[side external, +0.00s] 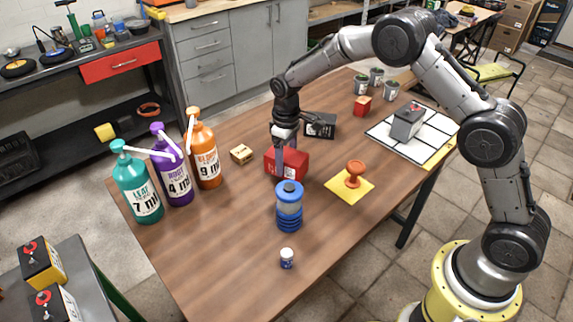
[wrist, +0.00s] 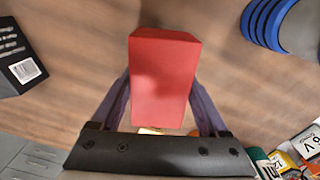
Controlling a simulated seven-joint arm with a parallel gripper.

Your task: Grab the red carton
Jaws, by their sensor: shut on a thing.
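The red carton (side external: 294,164) is near the middle of the wooden table in the side view. My gripper (side external: 286,158) comes down over it from above, with one finger against its near side. In the wrist view the carton (wrist: 165,85) fills the space between the two fingers of my gripper (wrist: 162,100), which press on its left and right sides. The jaws are shut on it. The carton's underside is hidden, so I cannot tell whether it touches the table.
A blue jar (side external: 289,206) stands close in front, and a black box (side external: 320,125) lies behind. Several pump bottles (side external: 173,165) and a wooden block (side external: 242,154) are left. The front table area is mostly clear.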

